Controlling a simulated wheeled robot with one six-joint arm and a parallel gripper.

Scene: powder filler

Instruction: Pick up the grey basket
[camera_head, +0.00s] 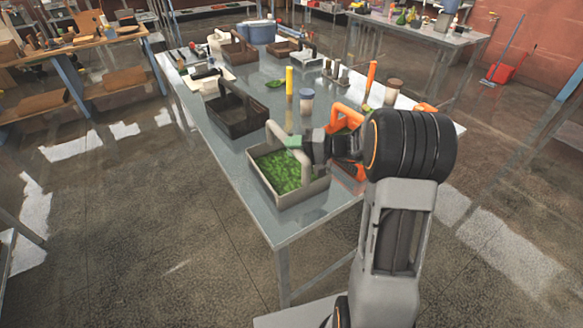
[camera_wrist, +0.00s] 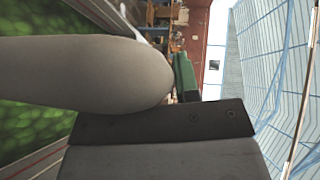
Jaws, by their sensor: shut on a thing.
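The grey basket (camera_head: 291,198) is at the near end of the metal table, filled with green leafy stuff (camera_head: 277,172), with a thick grey handle (camera_head: 301,160) arching over it. My gripper (camera_head: 296,143) is at the handle, reaching in from the right, and is shut on it. In the wrist view the handle (camera_wrist: 85,73) runs large across the left, close to the dark gripper part and a green fingertip (camera_wrist: 185,76). The green contents (camera_wrist: 40,125) show behind it. The basket looks upright; whether its base touches the table is hard to tell.
An orange-handled basket (camera_head: 346,118) stands close behind my gripper. A dark basket (camera_head: 237,115) is to the back left. A yellow cylinder (camera_head: 289,82), a jar (camera_head: 307,100) and an orange upright tool (camera_head: 371,76) stand farther back. The table's (camera_head: 290,232) near corner is bare.

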